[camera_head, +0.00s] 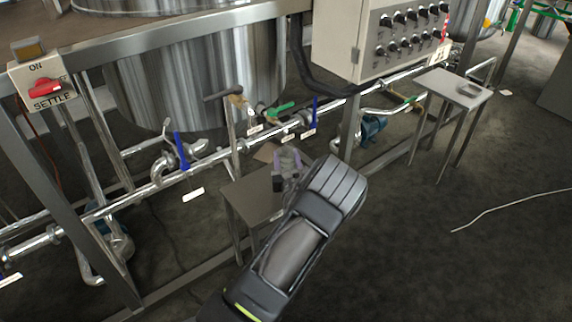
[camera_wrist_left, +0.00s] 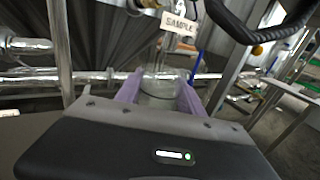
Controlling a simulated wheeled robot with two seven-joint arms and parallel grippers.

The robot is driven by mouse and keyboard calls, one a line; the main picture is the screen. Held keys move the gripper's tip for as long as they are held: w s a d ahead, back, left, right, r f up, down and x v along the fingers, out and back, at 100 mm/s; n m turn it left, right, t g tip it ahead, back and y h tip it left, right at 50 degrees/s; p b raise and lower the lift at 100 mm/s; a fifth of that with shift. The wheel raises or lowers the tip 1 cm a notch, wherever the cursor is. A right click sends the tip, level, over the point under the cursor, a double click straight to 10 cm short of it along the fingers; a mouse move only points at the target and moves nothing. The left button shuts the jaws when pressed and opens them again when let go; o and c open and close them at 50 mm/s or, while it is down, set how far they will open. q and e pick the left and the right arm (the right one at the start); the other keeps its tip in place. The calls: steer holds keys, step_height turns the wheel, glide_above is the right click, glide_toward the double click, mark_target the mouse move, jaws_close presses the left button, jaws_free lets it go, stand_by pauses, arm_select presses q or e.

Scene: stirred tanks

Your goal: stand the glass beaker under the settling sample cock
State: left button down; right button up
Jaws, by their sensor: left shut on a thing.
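My left gripper (camera_head: 287,160) is over the small grey stand (camera_head: 243,198) in front of the large steel tank. In the left wrist view its purple fingers (camera_wrist_left: 160,92) are shut on the clear glass beaker (camera_wrist_left: 158,88), which looks upright. In the head view the beaker is hard to make out between the fingers. A white SAMPLE tag (camera_wrist_left: 178,24) hangs just beyond and above the beaker. In the head view a brass cock (camera_head: 238,101) sits on the pipework behind the gripper. I cannot tell whether the beaker touches the stand. My right gripper is not in view.
A green-handled valve (camera_head: 281,108) and a blue-handled valve (camera_head: 314,115) are close behind the gripper. The frame post and pipes run along the back. A second small table (camera_head: 450,88) stands at the right. The floor at right is mostly clear.

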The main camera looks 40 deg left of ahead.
mark_target(286, 164)
arm_select(q)
steer(key=shift+w+a+f, duration=0.1)
steer(key=shift+w+a, duration=0.2)
steer(key=shift+a, duration=0.05)
steer(key=shift+d+f+b, duration=0.1)
steer(key=shift+f+b, duration=0.65)
steer(key=shift+f, duration=0.9)
steer(key=shift+f, duration=0.1)
steer(key=c, duration=0.7)
jaws_free()
